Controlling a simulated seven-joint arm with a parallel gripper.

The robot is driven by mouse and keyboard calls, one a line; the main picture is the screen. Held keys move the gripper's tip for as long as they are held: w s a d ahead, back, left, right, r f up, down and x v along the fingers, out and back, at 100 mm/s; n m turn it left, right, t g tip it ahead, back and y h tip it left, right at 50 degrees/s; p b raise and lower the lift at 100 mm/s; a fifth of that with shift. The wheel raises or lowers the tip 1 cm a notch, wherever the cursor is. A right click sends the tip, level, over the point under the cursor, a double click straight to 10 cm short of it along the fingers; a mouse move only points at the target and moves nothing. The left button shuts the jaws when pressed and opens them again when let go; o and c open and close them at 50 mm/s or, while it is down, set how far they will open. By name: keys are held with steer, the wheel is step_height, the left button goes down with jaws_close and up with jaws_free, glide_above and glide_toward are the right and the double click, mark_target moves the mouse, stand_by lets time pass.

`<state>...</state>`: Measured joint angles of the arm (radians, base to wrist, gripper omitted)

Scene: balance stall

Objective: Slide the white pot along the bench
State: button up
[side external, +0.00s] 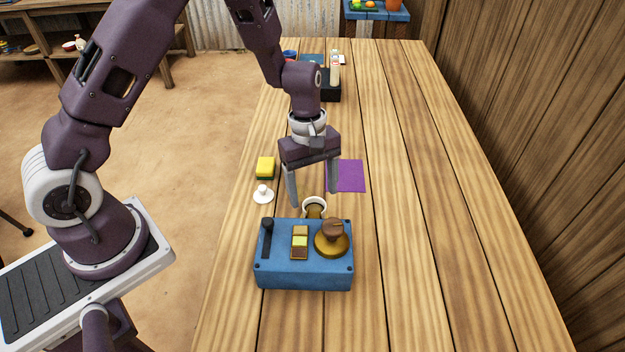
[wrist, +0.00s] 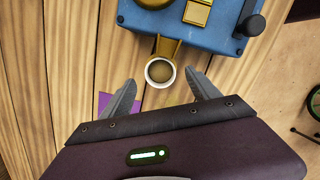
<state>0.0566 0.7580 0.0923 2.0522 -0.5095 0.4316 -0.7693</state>
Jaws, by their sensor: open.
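The white pot (side external: 306,203) is small and round, with brown contents inside its white rim. It stands on the bench at the far side of the blue box, by a brass spout (wrist: 167,47). In the wrist view the pot (wrist: 147,75) shows just ahead of and between my fingertips. My gripper (side external: 314,198) is open and empty, pointing down with one finger to each side of the pot. It also shows open in the wrist view (wrist: 160,78). I see no contact between fingers and pot. The bench (side external: 420,230) is bare planks to the right.
The blue box (side external: 305,280) carries a brass knob (side external: 332,243) and a dark lever (side external: 267,240). A white knobbed lid (side external: 263,195) and a yellow-green sponge (side external: 265,167) lie at the left edge. A purple mat (side external: 352,176) lies behind my gripper. Dark items stand farther back.

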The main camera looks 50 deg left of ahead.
mark_target(315, 206)
steer(key=f, duration=0.5)
steer(key=shift+s+d, duration=0.1)
steer(key=shift+d, duration=0.25)
jaws_close()
